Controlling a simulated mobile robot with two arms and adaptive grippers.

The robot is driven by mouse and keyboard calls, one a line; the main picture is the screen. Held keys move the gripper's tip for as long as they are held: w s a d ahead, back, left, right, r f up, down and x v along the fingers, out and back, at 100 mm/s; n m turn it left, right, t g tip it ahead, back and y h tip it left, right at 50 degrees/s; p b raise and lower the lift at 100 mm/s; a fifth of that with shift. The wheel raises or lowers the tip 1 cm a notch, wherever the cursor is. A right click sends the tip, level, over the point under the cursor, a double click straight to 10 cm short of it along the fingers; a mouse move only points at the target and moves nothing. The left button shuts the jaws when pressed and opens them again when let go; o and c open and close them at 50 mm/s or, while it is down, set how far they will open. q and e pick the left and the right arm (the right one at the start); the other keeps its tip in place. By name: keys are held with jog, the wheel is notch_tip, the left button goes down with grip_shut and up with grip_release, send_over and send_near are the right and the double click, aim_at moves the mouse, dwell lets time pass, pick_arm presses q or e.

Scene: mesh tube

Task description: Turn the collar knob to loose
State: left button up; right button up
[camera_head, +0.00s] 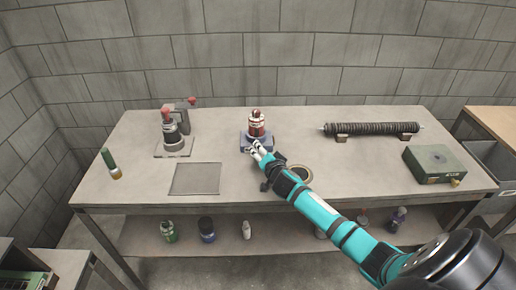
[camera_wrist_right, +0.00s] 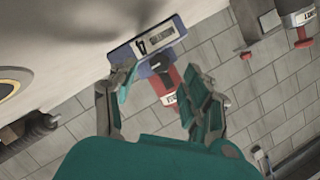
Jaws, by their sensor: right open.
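A red device with pale bands (camera_head: 256,124) stands upright on a blue base (camera_head: 243,144) at the back middle of the table. My right gripper (camera_head: 255,149) is close in front of the device. In the right wrist view its fingers (camera_wrist_right: 160,78) are open, on either side of the knob, apparently not touching it. My left gripper is not in view.
A clamp-like device with red knobs (camera_head: 171,132) stands at the left. A flat grey plate (camera_head: 195,179), a green cylinder (camera_head: 107,159), a ring (camera_head: 300,172), a dark ribbed tube on supports (camera_head: 372,129) and a green box (camera_head: 434,163) also sit on the table (camera_head: 236,194).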

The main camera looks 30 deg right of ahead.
jog(key=shift+x, duration=2.1)
grip_shut()
